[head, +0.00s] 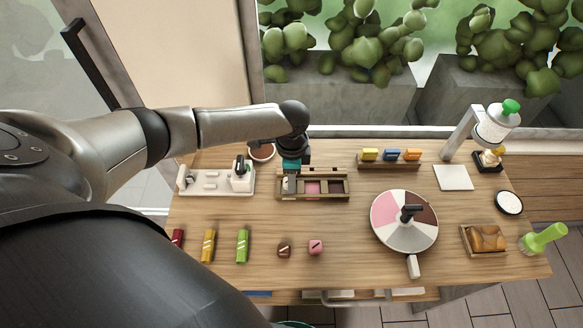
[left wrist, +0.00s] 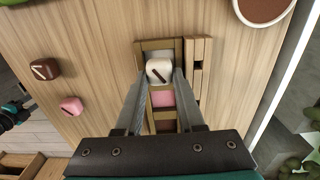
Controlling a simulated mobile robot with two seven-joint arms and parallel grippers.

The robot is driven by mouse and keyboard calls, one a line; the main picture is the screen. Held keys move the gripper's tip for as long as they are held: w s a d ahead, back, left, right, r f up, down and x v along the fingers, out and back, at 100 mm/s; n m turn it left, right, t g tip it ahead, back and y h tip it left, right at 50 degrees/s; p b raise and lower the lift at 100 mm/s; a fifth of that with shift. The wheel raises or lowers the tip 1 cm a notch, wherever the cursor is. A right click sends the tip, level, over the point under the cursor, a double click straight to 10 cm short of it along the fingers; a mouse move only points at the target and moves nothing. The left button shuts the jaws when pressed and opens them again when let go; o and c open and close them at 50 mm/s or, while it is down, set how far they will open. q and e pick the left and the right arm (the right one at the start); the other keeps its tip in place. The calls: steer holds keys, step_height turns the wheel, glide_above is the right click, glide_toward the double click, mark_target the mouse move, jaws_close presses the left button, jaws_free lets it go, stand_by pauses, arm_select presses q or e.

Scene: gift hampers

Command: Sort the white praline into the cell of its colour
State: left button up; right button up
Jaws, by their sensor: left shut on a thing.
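In the head view my left gripper (head: 290,184) covers the left cell and hides the praline. A dark and teal part at the wrist view's left edge looks like my right gripper; its fingers are unclear.
A brown praline (head: 284,250) and a pink praline (head: 316,247) lie on the bare table in front. A white tray (head: 213,189) stands left of the box, a bowl (head: 262,152) behind it. A colour wheel (head: 404,238) stands to the right.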

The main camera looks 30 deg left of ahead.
arm_select(q)
steer(key=shift+f, duration=0.45)
stand_by(1.2)
steer(key=shift+r+p, duration=0.1)
steer(key=shift+p, duration=0.3)
stand_by(0.5)
steer(key=o, duration=1)
steer(key=shift+w+a+r, duration=0.1)
steer(key=shift+r, duration=0.05)
steer(key=shift+r, duration=0.25)
step_height(320, 180, up, 14)
steer(key=shift+r+p, duration=0.25)
steer(key=shift+p, duration=0.75)
steer(key=shift+s, duration=0.2)
